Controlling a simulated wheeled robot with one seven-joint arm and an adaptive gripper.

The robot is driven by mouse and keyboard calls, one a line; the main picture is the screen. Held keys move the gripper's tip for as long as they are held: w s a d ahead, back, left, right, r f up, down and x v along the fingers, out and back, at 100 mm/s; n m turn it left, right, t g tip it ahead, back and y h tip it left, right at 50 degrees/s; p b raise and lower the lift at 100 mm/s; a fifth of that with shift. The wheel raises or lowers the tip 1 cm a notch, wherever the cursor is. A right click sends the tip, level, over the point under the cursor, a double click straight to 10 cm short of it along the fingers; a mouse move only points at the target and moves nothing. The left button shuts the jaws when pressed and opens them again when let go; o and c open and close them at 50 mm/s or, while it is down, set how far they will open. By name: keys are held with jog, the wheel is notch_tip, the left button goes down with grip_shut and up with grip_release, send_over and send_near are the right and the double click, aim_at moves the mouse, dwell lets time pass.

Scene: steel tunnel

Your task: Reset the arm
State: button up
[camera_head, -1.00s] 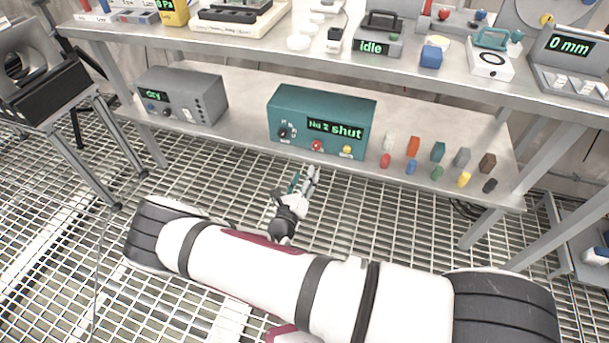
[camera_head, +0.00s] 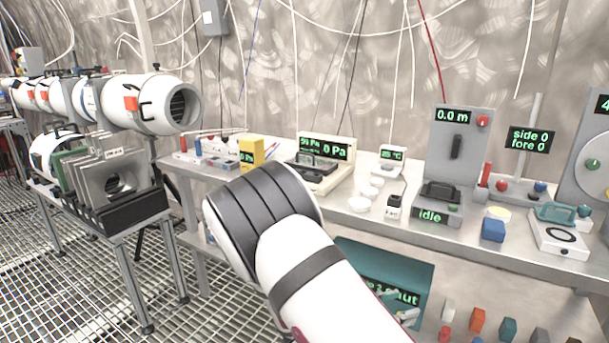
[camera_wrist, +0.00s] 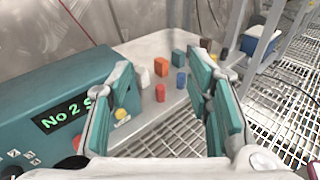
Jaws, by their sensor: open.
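My gripper (camera_wrist: 161,75) is open and empty in the wrist view, its two teal-padded fingers wide apart. A teal box (camera_wrist: 55,105) with a green display reading "No 2 S…" lies to the left of the fingers. Beyond the fingers, small coloured blocks and pegs stand on the lower shelf, among them an orange block (camera_wrist: 161,67) and a red peg (camera_wrist: 160,92). In the head view my arm crosses the lower middle, and its bent joint covers part of the bench edge. The gripper shows only in small part there, in front of the teal box (camera_head: 372,258).
The upper bench (camera_head: 530,262) carries a yellow meter (camera_head: 250,152), an "idle" device (camera_head: 438,200), a blue block (camera_head: 493,229) and other instruments. A stand (camera_head: 130,232) with a dark frame and large white cylinders (camera_head: 150,103) are at the left. Open grating floor (camera_head: 90,280) lies at lower left.

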jog(key=s+d+r+m+g+y, duration=0.3)
jog(key=s+r+m+g+y, duration=0.1)
jog(key=s+r+m, duration=0.4)
jog(key=s+d+r+m+g+y, duration=0.35)
jog(key=s+r+m, duration=0.35)
jog(key=s, duration=0.4)
jog(key=s+a+r+m+t+y, duration=0.1)
jog(key=s+a+r+m+y, duration=0.25)
jog(key=s, duration=0.55)
jog(key=s+a+r+m+t+y, duration=0.25)
jog(key=s+a+y, duration=0.25)
jog(key=s, duration=0.4)
notch_tip(320, 180, up, 28)
jog(key=t+p, duration=0.2)
jog(key=p, duration=2.4)
jog(key=shift+d+r+m+t+h, duration=0.2)
jog(key=shift+m+t+h, duration=0.1)
jog(key=shift+w, duration=0.1)
